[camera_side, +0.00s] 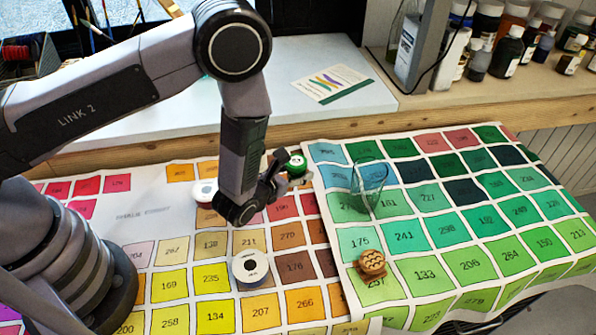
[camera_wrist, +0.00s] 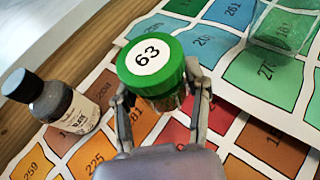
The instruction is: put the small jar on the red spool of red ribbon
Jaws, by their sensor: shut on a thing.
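The small jar (camera_wrist: 158,72) has a green lid with a white disc marked 63. My gripper (camera_wrist: 158,98) is shut on it, one finger on each side. In the side view the jar (camera_side: 297,164) is held in my gripper (camera_side: 286,180), over the colour chart near its back edge. Whether it touches the cloth is unclear. A white-rimmed spool with a bluish middle (camera_side: 250,268) lies on the chart in front of my gripper. Another round white-topped thing (camera_side: 204,191) is partly behind my arm.
A clear glass (camera_side: 369,182) stands right of the jar. A carved wooden piece (camera_side: 370,263) sits on the green swatches. A dark capped bottle (camera_wrist: 60,100) stands left of the jar in the wrist view. Several bottles (camera_side: 508,50) line the back shelf.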

